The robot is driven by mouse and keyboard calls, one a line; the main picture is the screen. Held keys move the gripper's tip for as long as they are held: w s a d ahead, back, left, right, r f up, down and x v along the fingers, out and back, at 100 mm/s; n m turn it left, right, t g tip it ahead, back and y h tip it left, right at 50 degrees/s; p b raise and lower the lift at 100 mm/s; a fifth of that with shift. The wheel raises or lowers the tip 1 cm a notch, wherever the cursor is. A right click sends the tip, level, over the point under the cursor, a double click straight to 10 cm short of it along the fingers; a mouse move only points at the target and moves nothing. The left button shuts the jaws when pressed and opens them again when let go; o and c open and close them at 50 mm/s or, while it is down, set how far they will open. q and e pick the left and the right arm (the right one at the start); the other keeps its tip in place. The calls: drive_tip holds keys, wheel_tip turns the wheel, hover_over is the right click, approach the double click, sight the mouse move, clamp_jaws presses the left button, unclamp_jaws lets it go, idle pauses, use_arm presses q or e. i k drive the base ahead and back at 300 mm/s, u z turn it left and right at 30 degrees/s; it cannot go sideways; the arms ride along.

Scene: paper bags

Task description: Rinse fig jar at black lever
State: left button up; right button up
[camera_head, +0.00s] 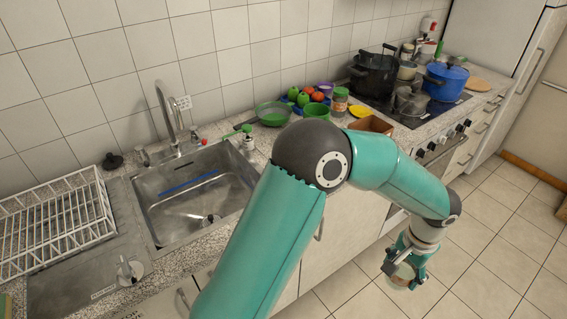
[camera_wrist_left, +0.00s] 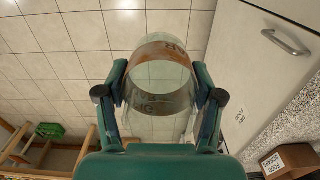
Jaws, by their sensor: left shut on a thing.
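My left gripper (camera_head: 404,268) is shut on a clear glass jar (camera_head: 401,280), low over the floor in front of the cupboards, right of the sink. In the left wrist view the jar (camera_wrist_left: 158,75) sits between the two fingers; floor tiles show through it, and it has brown bands and partly readable lettering. The steel sink (camera_head: 150,212) is at the left, with a tall faucet (camera_head: 160,95) behind it. A small red-tipped piece (camera_head: 204,142) is at the sink's back edge, and a black knob-like item (camera_head: 112,160) stands left of the faucet. I cannot make out a black lever clearly.
A white dish rack (camera_head: 55,225) stands left of the sink. Bowls, produce and a brown box (camera_head: 370,125) are on the counter; a black pot (camera_head: 373,75) and blue pot (camera_head: 446,82) are on the hob. In the wrist view, wooden furniture (camera_wrist_left: 88,150) is at lower left.

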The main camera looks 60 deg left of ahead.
sight(140, 150)
drive_tip(key=k, duration=0.8)
drive_tip(key=u, duration=0.95)
drive_tip(key=i, duration=1)
drive_tip(key=u, duration=0.05)
